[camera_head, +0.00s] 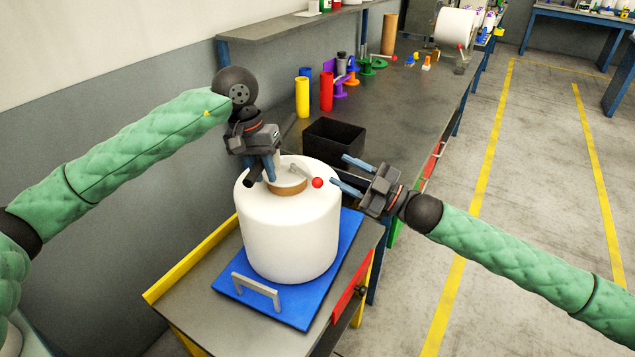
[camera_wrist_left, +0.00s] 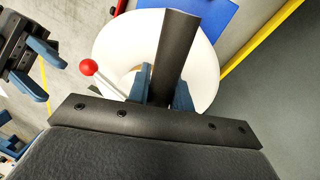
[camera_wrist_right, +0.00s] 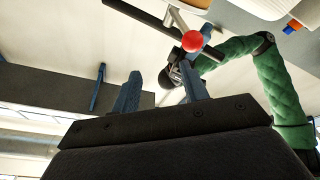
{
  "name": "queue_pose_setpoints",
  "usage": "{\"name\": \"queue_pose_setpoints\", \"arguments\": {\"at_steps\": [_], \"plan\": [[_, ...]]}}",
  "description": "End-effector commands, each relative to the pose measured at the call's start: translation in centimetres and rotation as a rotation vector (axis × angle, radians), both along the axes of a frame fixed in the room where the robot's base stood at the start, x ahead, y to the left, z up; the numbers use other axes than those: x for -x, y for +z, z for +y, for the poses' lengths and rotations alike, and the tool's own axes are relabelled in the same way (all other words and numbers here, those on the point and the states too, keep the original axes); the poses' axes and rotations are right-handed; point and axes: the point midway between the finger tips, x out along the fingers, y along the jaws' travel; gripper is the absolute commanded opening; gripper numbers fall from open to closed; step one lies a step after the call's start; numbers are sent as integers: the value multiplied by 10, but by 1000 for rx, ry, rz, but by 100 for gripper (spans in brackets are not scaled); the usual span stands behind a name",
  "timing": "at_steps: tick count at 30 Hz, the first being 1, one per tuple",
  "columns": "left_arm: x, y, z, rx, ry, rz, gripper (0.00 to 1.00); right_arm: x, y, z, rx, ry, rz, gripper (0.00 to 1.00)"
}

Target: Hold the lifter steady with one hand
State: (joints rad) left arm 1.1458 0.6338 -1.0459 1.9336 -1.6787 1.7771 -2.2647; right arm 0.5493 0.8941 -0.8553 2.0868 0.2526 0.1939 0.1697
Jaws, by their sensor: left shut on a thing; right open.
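The lifter sits in the core at the top of a large white yarn bobbin (camera_head: 288,235). Its dark bar (camera_wrist_left: 173,48) shows in the left wrist view, and its pale lever ends in a red ball (camera_head: 317,183). My left gripper (camera_head: 263,168) is above the bobbin, shut on the lifter's dark bar. My right gripper (camera_head: 340,171) is open and empty, just right of the red ball. In the right wrist view the red ball (camera_wrist_right: 192,41) shows beyond the open fingers. The lifter's lower part is hidden inside the core.
The bobbin stands on a blue board (camera_head: 338,262) with a grey handle (camera_head: 256,288), on a cart (camera_head: 196,290). A black bin (camera_head: 334,141) stands behind it on the workbench (camera_head: 400,105), with several coloured spools farther back. Open floor (camera_head: 520,190) lies to the right.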

Motion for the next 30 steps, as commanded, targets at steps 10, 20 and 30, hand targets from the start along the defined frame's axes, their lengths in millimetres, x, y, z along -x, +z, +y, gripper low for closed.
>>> {"name": "queue_pose_setpoints", "arguments": {"at_steps": [10, 20, 30], "plan": [[1, -1, -1, -1, -1, 2, 0, 55, -22, -22, -2, -92, 383, 44], [1, -1, -1, -1, -1, 2, 0, 66, -27, -22, -3, -116, 477, 44], [1, -1, -1, -1, -1, 2, 0, 38, -26, 13, -5, -114, 474, 44]]}}
